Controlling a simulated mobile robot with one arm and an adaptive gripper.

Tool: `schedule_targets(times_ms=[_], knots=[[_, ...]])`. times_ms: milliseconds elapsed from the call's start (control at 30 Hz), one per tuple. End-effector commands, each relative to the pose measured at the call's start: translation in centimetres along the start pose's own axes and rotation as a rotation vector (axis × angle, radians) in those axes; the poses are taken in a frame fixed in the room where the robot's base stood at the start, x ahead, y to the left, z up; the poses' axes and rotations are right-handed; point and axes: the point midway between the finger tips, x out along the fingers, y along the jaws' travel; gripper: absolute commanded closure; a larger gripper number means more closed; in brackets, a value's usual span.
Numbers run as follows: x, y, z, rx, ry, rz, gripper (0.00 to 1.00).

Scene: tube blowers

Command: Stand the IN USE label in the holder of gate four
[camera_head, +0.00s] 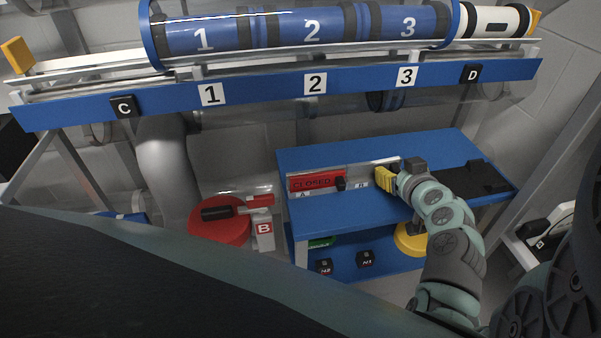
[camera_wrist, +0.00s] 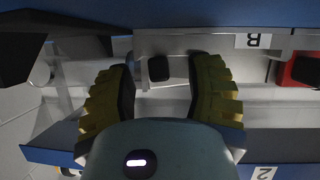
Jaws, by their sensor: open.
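My gripper (camera_head: 384,178) is over the blue table, at the right part of the label rack, just right of the B mark. In the wrist view the yellow fingers of my gripper (camera_wrist: 162,80) are spread. A small black knob (camera_wrist: 158,67) shows between them, with gaps on both sides. A red CLOSED label (camera_head: 315,181) stands in the rack's left part, above A. A green piece (camera_head: 321,242) lies on the lower shelf, mostly hidden; I cannot tell whether it is the IN USE label. I cannot make out a holder marked four.
Above the table runs a blue rail (camera_head: 260,92) with plates 1, 2, 3 and black C and D tags. A red disc with a lever (camera_head: 220,228) stands left of the table. A black tray (camera_head: 470,180) lies right of my gripper. Black blocks (camera_head: 365,258) sit on the lower shelf.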

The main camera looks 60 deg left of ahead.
Motion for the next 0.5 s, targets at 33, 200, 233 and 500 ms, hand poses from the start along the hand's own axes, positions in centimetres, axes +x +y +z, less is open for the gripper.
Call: schedule_targets(times_ms=[33,200,233,500], knots=[[0.03,-0.14,-0.04,-0.001,0.001,-0.003,0.42],[0.01,-0.12,-0.04,-0.001,0.001,-0.003,0.60],[0.01,-0.11,-0.03,-0.001,0.001,-0.003,0.63],[-0.02,-0.06,-0.02,0.000,0.000,-0.002,0.91]])
